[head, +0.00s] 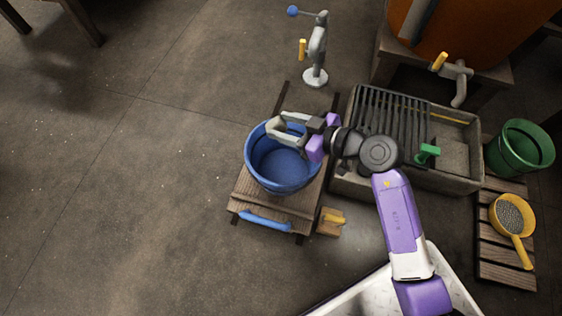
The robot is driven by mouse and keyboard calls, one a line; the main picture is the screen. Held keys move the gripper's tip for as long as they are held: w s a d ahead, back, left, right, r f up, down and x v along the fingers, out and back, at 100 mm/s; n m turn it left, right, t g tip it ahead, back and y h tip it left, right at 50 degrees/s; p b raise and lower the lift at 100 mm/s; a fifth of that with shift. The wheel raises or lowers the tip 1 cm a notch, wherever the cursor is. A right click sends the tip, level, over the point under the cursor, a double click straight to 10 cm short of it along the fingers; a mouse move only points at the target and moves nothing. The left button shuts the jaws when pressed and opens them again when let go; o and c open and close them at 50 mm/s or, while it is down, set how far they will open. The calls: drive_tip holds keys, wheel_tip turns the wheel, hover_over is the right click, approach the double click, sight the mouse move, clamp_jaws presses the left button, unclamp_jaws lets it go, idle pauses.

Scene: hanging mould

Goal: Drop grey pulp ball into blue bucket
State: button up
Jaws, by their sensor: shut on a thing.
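The blue bucket (279,172) stands upright on a wooden slatted stand near the middle of the head view, its open top facing up. My gripper (280,130) is above the far part of the bucket's mouth, reaching in from the right. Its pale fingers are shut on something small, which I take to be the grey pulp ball. The ball is not clearly distinguishable between the fingers. The visible inside of the bucket looks empty, but its far side is partly hidden by my gripper.
A grey stone sink (456,137) with a dark slatted rack lies right of the bucket. A metal tap post (317,56) stands behind. A green bucket (519,148) and a yellow strainer (512,216) are at the far right. Floor on the left is clear.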

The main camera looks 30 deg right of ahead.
drive_tip(key=shift+r, duration=0.1)
drive_tip(key=shift+r+p, duration=0.15)
drive_tip(key=shift+p, duration=0.3)
drive_tip(key=w+d+r+h+p, duration=0.1)
drive_tip(key=d+p, duration=0.3)
drive_tip(key=p, duration=0.6)
wheel_tip(320, 180, down, 13)
drive_tip(key=s+b, duration=0.1)
drive_tip(key=b, duration=0.3)
drive_tip(key=shift+s+a+y, duration=0.15)
drive_tip(key=shift+s+y, duration=0.1)
drive_tip(key=shift+y, duration=0.15)
drive_tip(key=shift+r, duration=0.2)
drive_tip(key=o, duration=1.5)
